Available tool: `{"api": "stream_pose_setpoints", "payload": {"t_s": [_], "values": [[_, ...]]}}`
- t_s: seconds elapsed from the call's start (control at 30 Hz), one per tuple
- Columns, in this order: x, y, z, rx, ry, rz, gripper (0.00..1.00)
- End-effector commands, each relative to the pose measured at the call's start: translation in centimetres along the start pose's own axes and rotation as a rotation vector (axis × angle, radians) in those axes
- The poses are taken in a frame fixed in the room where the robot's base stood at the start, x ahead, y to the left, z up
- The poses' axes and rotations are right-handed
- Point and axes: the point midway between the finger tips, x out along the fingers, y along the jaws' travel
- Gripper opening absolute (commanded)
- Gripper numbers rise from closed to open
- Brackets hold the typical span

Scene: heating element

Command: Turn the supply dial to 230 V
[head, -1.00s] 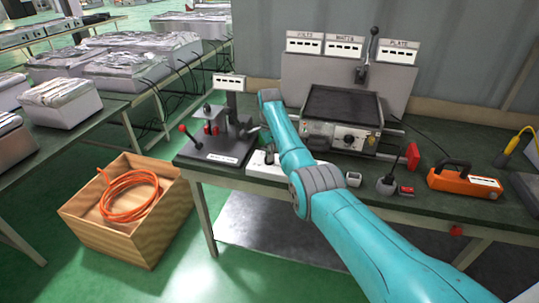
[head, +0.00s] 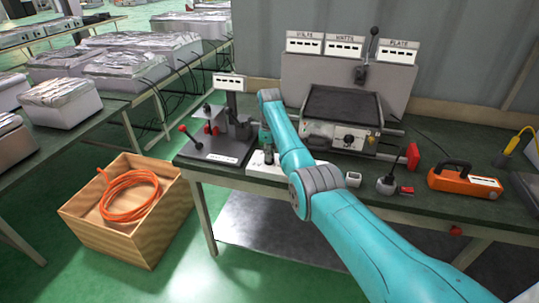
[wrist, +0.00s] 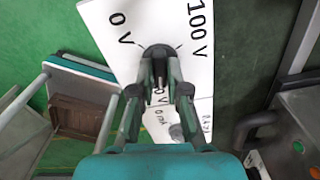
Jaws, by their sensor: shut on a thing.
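The supply dial (wrist: 157,50) is a dark round knob on a white panel (wrist: 112,18). In the wrist view the panel carries the labels 0 V and 100 V, with smaller lettering partly hidden behind my fingers. My gripper (wrist: 160,66) is shut on the dial, a finger on either side of it. The dial's pointer is hidden, so its setting cannot be read. In the head view the white supply box (head: 259,166) lies at the bench's front edge, and my gripper (head: 266,145) reaches down to it, partly behind my arm.
A test stand with red knobs (head: 217,150) is close on the left. A hot plate unit (head: 342,110) stands behind, below the VOLTS, WATTS and PLATE displays (head: 345,43). An orange tool (head: 464,180) is on the right. A wooden crate (head: 150,236) stands on the floor.

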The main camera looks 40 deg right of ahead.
Motion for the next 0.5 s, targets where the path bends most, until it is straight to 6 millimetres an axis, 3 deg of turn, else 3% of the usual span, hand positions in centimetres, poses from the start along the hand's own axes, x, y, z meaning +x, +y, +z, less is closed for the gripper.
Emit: {"api": "stream_pose_setpoints", "payload": {"t_s": [0.5], "values": [[-0.05, -0.03, 0.03, 0.072, -0.001, -0.001, 0.0]]}}
